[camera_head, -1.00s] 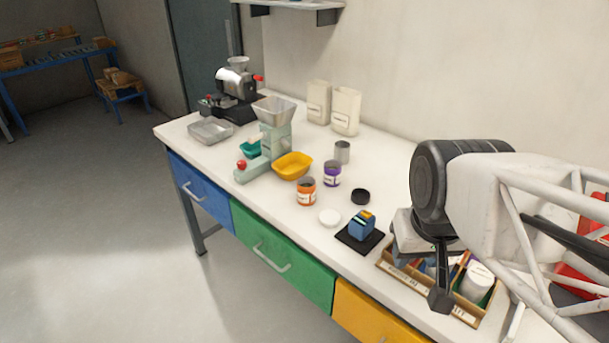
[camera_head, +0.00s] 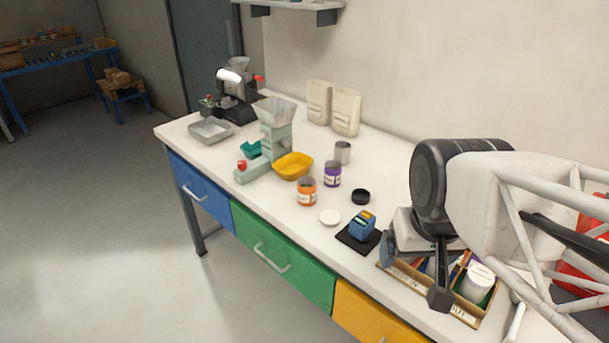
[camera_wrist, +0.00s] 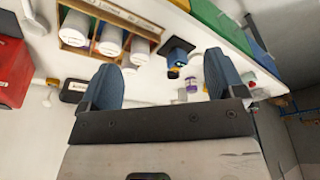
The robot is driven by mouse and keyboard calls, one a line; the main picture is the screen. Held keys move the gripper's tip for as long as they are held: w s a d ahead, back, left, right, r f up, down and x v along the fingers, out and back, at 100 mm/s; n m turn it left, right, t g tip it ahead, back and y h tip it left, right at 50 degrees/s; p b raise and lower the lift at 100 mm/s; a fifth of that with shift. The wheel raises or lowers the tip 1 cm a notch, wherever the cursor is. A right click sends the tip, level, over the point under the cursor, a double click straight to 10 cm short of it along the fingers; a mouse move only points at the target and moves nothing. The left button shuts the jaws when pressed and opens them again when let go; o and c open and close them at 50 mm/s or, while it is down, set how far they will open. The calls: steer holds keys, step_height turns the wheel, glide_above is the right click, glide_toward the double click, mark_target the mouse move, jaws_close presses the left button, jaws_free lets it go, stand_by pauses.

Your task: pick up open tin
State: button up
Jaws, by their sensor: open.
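An orange-labelled tin (camera_head: 306,191) and a purple-labelled tin (camera_head: 332,174) stand upright on the bench, and both look open at the top. A plain grey tin (camera_head: 342,152) stands behind them. A white lid (camera_head: 330,217) and a black lid (camera_head: 361,196) lie flat nearby. My gripper (camera_wrist: 165,82) is open and empty, with its two blue fingers wide apart in the wrist view. In the head view it is above the wooden box, right of the tins and well apart from them. The purple tin (camera_wrist: 191,85) shows small between the fingers in the wrist view.
A blue device (camera_head: 362,226) sits on a black pad close to the tins. A wooden box (camera_head: 405,281) with several items lies under my gripper. A yellow bowl (camera_head: 293,166) and a pale-green scoop machine (camera_head: 276,135) stand left. Pale bags (camera_head: 346,110) stand by the wall.

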steer(key=w, duration=0.1)
steer(key=m+g, duration=0.3)
steer(key=m, duration=1.5)
glide_above(307, 191)
steer(key=w, duration=0.3)
step_height(307, 191, down, 14)
steer(key=shift+s+d+r, duration=0.1)
steer(key=shift+s+r, duration=0.05)
steer(key=shift+r, duration=0.1)
steer(key=shift+f, duration=1.3)
